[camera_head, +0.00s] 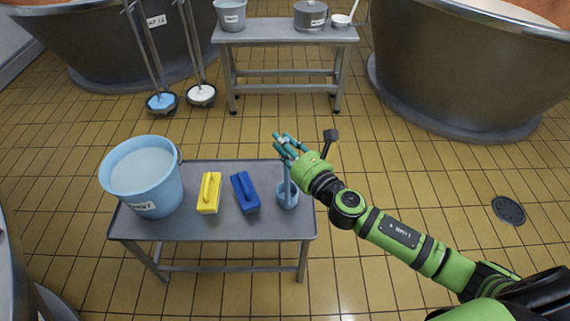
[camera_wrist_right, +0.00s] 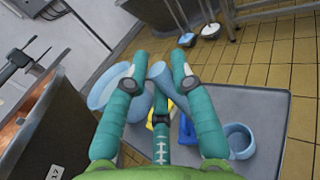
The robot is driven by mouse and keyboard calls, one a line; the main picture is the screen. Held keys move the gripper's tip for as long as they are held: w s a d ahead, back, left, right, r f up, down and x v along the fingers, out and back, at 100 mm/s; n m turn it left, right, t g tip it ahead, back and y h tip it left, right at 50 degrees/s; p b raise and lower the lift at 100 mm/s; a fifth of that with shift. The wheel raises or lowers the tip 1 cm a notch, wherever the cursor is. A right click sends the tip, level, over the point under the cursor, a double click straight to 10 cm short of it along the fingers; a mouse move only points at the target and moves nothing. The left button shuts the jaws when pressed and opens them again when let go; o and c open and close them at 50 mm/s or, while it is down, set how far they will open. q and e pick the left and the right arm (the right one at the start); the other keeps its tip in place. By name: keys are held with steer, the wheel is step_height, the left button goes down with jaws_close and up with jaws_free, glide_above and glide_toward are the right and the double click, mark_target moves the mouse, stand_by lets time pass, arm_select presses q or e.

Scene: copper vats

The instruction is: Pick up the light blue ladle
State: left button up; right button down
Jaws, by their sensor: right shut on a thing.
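The light blue ladle has its cup (camera_head: 288,197) at the right end of the near grey table, with its handle standing upright above it. My right gripper (camera_head: 284,143) is shut on the upper part of the handle. In the right wrist view the cup (camera_wrist_right: 239,141) shows at the right, and the teal fingers (camera_wrist_right: 160,80) close around the light blue handle. I cannot tell whether the cup touches the tabletop. My left gripper is not in view.
On the near table (camera_head: 230,227) stand a light blue bucket (camera_head: 142,178), a yellow brush (camera_head: 209,193) and a blue brush (camera_head: 245,192) beside the ladle. A far table (camera_head: 280,34) holds a bucket, a pot and a white ladle. Large vats (camera_head: 470,75) flank it.

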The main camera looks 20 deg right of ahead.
step_height(320, 180, up, 4)
steer(key=shift+r+p, duration=0.1)
steer(key=shift+p, duration=0.95)
steer(key=shift+s+d+r, duration=0.25)
steer(key=shift+d, duration=0.2)
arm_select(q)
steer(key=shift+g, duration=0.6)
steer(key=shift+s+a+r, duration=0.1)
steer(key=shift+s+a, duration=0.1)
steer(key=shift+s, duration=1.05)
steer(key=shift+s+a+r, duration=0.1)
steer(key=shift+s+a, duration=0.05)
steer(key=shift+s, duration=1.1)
arm_select(e)
steer(key=s+d+r, duration=0.5)
steer(key=d+r, duration=0.1)
steer(key=d, duration=0.3)
steer(key=shift+s+r, duration=0.2)
steer(key=shift+s, duration=0.1)
